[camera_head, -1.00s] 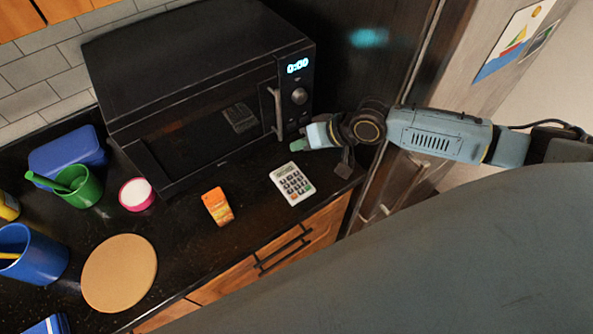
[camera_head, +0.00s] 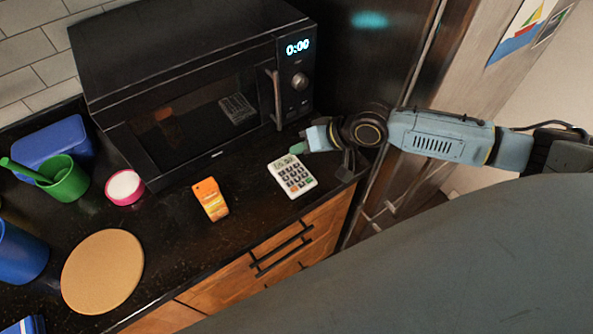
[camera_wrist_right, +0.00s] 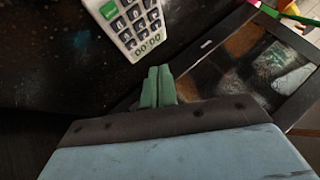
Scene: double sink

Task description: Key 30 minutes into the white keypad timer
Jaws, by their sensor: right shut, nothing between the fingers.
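The white keypad timer (camera_head: 292,176) lies face up on the dark counter in front of the microwave. It has dark keys, a green key and an orange key. In the right wrist view the timer (camera_wrist_right: 130,24) is at the top, its display reading 00:00. My right gripper (camera_head: 297,148) is just behind the timer's back edge in the head view, with its green fingertips together. In the right wrist view the shut fingers (camera_wrist_right: 158,80) are beside the display end and hold nothing. I cannot tell how high they are above the counter. My left gripper is out of view.
The black microwave (camera_head: 190,60) showing 0:00 stands behind the timer. An orange box (camera_head: 210,199) stands left of the timer. Further left are a pink-rimmed tub (camera_head: 124,187), a green cup (camera_head: 64,180) and a round board (camera_head: 103,271). Bare counter lies between the box and timer.

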